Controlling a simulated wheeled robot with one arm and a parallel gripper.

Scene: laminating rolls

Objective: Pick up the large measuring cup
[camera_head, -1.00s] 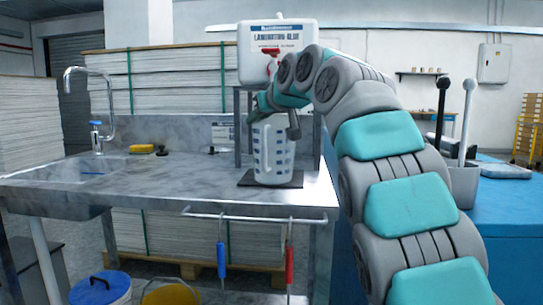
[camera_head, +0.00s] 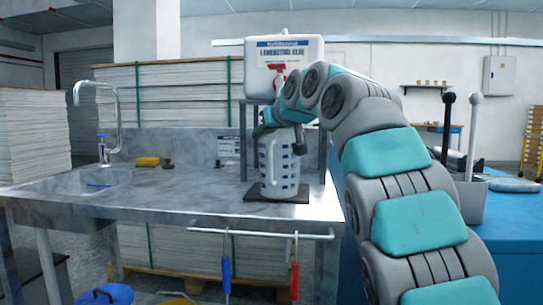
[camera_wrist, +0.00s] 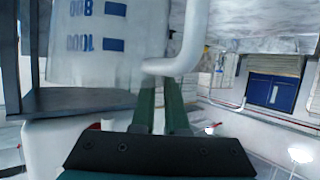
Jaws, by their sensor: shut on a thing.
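The large measuring cup (camera_head: 279,172) is a whitish translucent jug with blue markings. It stands at the dark mat (camera_head: 300,197) on the counter, below the glue container; I cannot tell whether its base is clear of the mat. In the wrist view the cup's wall (camera_wrist: 105,65) fills the upper left, with its white handle (camera_wrist: 188,40) beside it. My gripper (camera_wrist: 158,100) is shut on the cup, its green fingers by the handle's end. The exact contact is hidden. In the head view my gripper (camera_head: 268,125) is at the cup's top.
A white glue container (camera_head: 284,65) with a red tap sits on a dark stand (camera_head: 323,140) close over the cup. A sink with a faucet (camera_head: 103,150) and a yellow sponge (camera_head: 147,161) are to the left. A blue table (camera_head: 515,225) is on the right.

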